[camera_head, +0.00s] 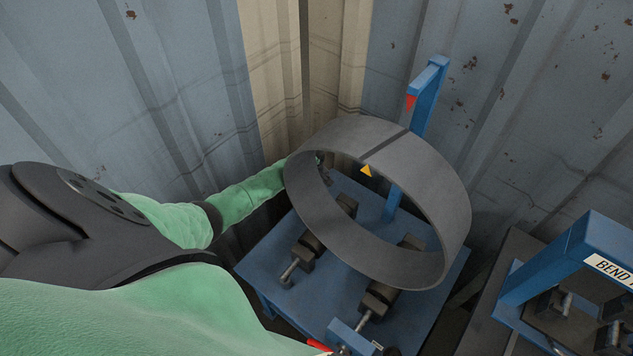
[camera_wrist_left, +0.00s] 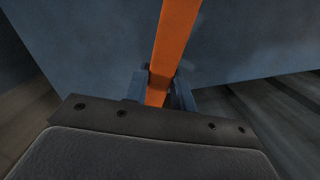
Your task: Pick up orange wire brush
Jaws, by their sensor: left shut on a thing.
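The orange wire brush (camera_wrist_left: 174,40) shows in the left wrist view as a long flat orange strip running up out of the top of the picture. Its bristles are not visible. My left gripper (camera_wrist_left: 160,92) is shut on it, with a blue-grey finger on each side of the strip. In the head view my green-sleeved left arm reaches in from the left to the far left side of the large grey ring. The gripper there is mostly hidden behind the ring, and the brush cannot be made out. My right gripper is not in view.
The large grey pipe ring (camera_head: 425,165) stands tilted over a blue bench (camera_head: 262,262) with clamps and rollers. A blue post (camera_head: 428,98) rises behind it. Corrugated walls close in behind. A blue frame with a "BEND" label (camera_head: 610,268) stands at the right.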

